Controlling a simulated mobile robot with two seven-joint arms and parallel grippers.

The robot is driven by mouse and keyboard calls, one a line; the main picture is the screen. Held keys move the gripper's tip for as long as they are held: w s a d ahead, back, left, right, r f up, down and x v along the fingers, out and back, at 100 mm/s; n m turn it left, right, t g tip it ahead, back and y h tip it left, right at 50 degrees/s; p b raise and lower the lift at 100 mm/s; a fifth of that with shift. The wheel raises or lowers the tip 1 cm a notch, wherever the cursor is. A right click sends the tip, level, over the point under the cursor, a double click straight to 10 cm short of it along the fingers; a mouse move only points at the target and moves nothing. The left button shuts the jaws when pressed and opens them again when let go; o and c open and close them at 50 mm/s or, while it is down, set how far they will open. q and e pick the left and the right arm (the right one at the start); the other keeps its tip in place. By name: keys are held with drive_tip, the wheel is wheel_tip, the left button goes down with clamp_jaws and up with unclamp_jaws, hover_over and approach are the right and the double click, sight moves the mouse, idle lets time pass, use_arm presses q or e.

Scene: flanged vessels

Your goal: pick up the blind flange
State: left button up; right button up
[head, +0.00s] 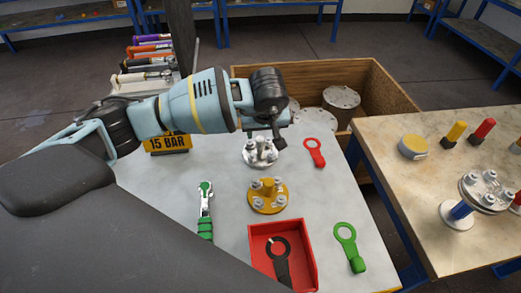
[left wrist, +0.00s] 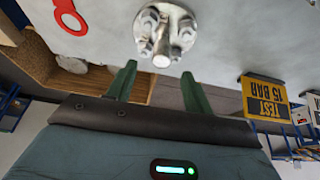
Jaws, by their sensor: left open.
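A silver flange (head: 260,152) with several bolts and a central stub lies on the light table, partly under my left gripper (head: 272,138). In the left wrist view the silver flange (left wrist: 165,32) is just beyond the two green fingertips of the left gripper (left wrist: 158,70). The fingers are apart with nothing held between them; the stub lies roughly in line with the gap. A yellow flange (head: 267,196) with bolts and a raised centre sits nearer on the same table. I cannot tell for certain which one is the blind flange. My right gripper is not in view.
A red tray (head: 309,262) holds a dark ring tool. A red tag (head: 314,152), green tag (head: 346,243) and green-handled tool (head: 205,212) lie around. A wooden crate (head: 400,98) with grey discs stands behind; a sign (head: 170,144) is left. A second table (head: 385,150) is right.

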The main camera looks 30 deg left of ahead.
sight(261, 137)
use_arm(q)
drive_tip(key=shift+x, duration=3.35)
drive_tip(key=shift+s, duration=0.1)
drive_tip(key=c, duration=1.1)
drive_tip(key=shift+r, duration=0.65)
clamp_jaws()
wheel_tip(261, 137, up, 9)
drive_tip(key=shift+r, duration=0.1)
